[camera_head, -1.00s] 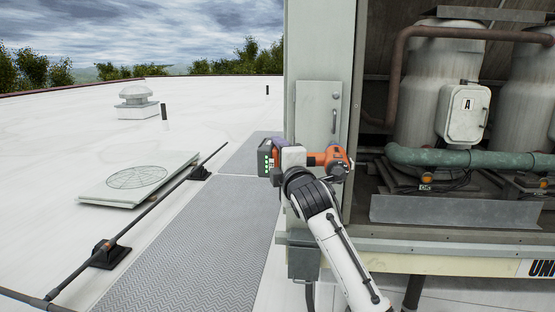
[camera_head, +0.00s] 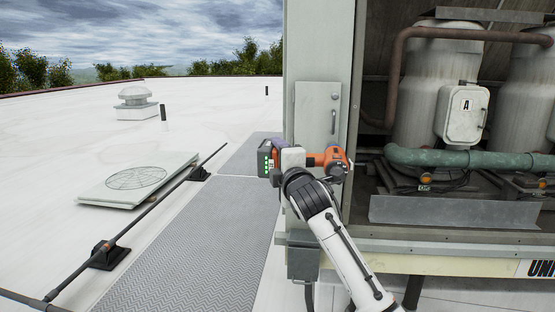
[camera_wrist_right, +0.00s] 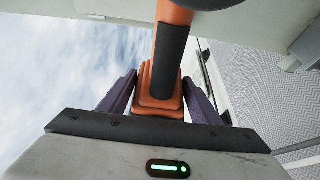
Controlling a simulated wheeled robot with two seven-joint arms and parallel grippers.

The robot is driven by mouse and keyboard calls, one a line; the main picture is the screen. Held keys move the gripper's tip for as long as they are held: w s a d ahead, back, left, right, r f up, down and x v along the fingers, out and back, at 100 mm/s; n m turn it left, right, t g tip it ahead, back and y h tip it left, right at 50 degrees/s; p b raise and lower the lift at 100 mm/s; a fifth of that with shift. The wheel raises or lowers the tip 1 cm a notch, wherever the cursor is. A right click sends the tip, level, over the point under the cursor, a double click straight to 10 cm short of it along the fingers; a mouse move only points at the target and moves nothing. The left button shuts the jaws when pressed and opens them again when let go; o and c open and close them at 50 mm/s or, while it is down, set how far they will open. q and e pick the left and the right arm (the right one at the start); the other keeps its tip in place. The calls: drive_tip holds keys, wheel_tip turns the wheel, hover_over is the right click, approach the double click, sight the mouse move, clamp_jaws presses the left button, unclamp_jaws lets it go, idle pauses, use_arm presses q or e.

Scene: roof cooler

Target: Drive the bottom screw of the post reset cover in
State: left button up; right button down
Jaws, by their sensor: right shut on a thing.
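In the head view the wrist and driver hide the plate's bottom area. My left gripper is not in view.
The open cooler cabinet on the right holds grey tanks (camera_head: 438,85), a green pipe (camera_head: 450,158) and a low metal sill (camera_head: 452,211). A grey box (camera_head: 303,262) hangs below the post. A walkway mat (camera_head: 190,255) and a long pipe (camera_head: 150,212) lie on the left.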

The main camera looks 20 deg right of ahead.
sight(271, 164)
drive_tip(key=shift+a+r, duration=0.1)
drive_tip(key=shift+r, duration=0.05)
idle(0.3)
drive_tip(key=shift+s+a, duration=0.25)
drive_tip(key=shift+s, duration=0.15)
drive_tip(key=shift+s+a, duration=0.5)
drive_tip(key=shift+s, duration=0.35)
drive_tip(key=shift+s+a, duration=0.5)
drive_tip(key=shift+s, duration=0.3)
drive_tip(key=shift+s+a, duration=0.5)
drive_tip(key=shift+s, duration=0.35)
